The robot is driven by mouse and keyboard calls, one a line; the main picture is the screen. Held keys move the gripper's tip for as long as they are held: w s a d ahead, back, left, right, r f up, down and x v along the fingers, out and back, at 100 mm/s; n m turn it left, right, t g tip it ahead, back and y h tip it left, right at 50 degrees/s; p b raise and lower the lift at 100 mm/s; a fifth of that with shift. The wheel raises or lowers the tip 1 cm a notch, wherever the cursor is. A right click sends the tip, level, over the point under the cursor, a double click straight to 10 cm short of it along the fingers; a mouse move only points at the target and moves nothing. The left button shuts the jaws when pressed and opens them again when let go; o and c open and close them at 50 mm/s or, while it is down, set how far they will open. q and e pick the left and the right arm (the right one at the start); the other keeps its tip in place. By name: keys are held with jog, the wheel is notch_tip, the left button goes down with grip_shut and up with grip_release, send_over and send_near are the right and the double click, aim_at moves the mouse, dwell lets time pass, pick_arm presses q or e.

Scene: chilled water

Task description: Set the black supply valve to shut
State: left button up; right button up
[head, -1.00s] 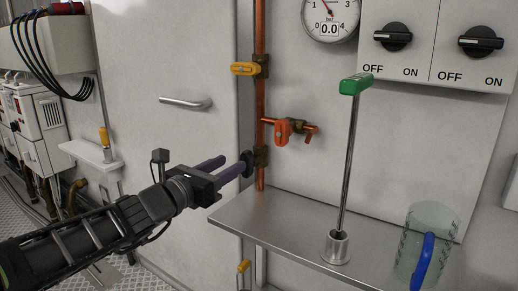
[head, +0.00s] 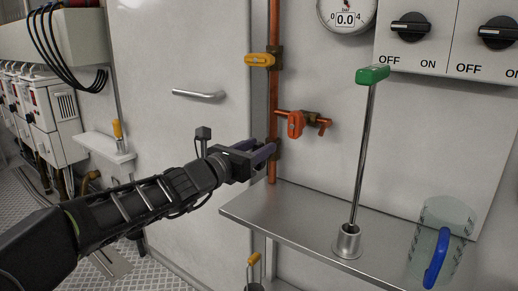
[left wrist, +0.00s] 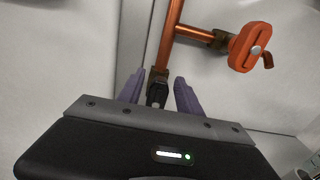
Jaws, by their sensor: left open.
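The black supply valve sits low on the vertical copper pipe (head: 273,100). In the head view its brass body (head: 278,148) shows, but its handle is hidden behind my left gripper (head: 262,152). In the left wrist view the black valve handle (left wrist: 157,94) lies between the two purple fingers of my left gripper (left wrist: 159,84). The fingers are open, one on each side of the handle, with gaps at both sides. The handle looks roughly in line with the pipe. My right gripper is not in view.
An orange-handled tap (head: 295,124) branches right, just above the valve. A yellow-handled valve (head: 260,60) is higher on the pipe. A metal shelf (head: 300,222) below holds a green-handled rod (head: 372,75) in a socket and a clear jug (head: 425,245).

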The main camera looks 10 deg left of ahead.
pick_arm(q)
jog(key=shift+w+d, duration=0.1)
jog(key=shift+w, duration=0.2)
grip_shut()
dwell(0.5)
